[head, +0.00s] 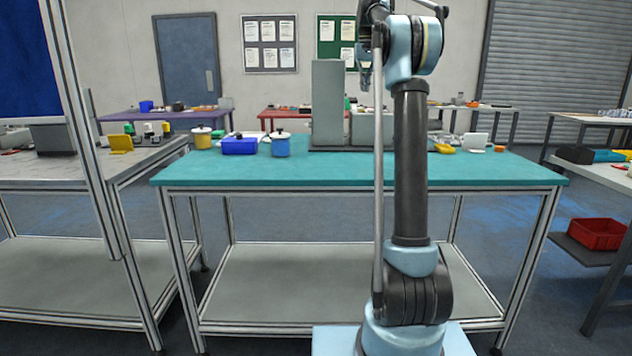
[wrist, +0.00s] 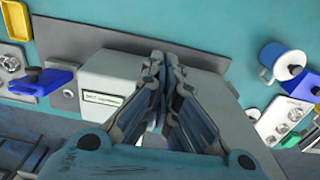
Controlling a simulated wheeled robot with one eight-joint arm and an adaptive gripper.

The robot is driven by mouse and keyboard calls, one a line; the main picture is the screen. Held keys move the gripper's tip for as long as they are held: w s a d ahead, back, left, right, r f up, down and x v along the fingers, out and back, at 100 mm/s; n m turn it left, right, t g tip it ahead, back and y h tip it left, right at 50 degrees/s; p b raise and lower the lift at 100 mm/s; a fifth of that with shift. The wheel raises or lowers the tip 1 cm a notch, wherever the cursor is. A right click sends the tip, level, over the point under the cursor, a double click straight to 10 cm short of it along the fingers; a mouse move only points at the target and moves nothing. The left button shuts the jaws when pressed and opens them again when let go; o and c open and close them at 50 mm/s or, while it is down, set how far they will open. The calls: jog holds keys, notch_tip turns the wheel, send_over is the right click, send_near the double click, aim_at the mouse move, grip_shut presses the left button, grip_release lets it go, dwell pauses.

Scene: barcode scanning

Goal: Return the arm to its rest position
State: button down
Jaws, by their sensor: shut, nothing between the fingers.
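My arm stands upright in front of the teal table (head: 290,173) in the head view, bent at the top. My gripper (head: 365,78) hangs high above the table, just right of a tall grey post (head: 326,95). In the wrist view my gripper (wrist: 166,58) points down over the table, with its fingers together and nothing between them. Below it is a grey box with a white label (wrist: 110,90), with a gap that I cannot measure.
A blue bin (head: 240,146), a blue pot (head: 281,146) and a yellow pot (head: 202,138) stand on the table's left half. A yellow item (head: 445,149) lies at right. A metal frame post (head: 88,135) rises at left. The table's front strip is clear.

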jog(key=s+f, duration=0.4)
jog(key=s, duration=0.6)
jog(key=s+f+t, duration=0.1)
jog(key=s+f, duration=0.4)
jog(key=s, duration=0.4)
jog(key=s+f, duration=0.4)
jog(key=s, duration=0.6)
jog(key=s+f, duration=1.1)
jog(key=f, duration=0.3)
jog(key=s+f+t, duration=0.1)
jog(key=s+f, duration=1.1)
jog(key=f, duration=0.2)
jog(key=shift+f, duration=0.3)
jog(key=shift+s, duration=0.1)
jog(key=shift+w+f, duration=0.2)
jog(key=shift+w, duration=0.25)
